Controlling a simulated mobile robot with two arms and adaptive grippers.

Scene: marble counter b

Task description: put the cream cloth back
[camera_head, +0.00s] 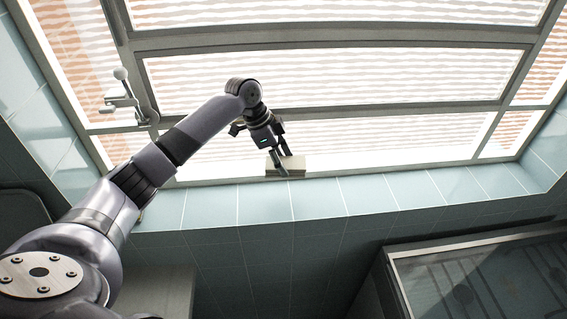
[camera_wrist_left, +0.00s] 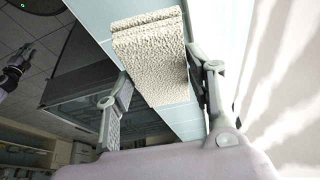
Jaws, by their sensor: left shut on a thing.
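The cream cloth (camera_head: 291,163) is a folded, fuzzy bundle at the window sill, where the tiled ledge meets the window. In the left wrist view the cloth (camera_wrist_left: 150,52) lies between the fingers, with pale blue tiles beneath and beside it. My left gripper (camera_head: 280,161) reaches down to it from the upper left and is shut on it. In the left wrist view both fingers of this gripper (camera_wrist_left: 160,76) flank the cloth. Whether the cloth rests on the ledge or hangs just above it, I cannot tell.
The window (camera_head: 330,80) with striped blinds rises behind the cloth. A window handle (camera_head: 122,92) sticks out at the left. The tiled ledge (camera_head: 400,190) is bare to the right of the cloth. A glass-topped dark unit (camera_head: 480,275) stands at the lower right.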

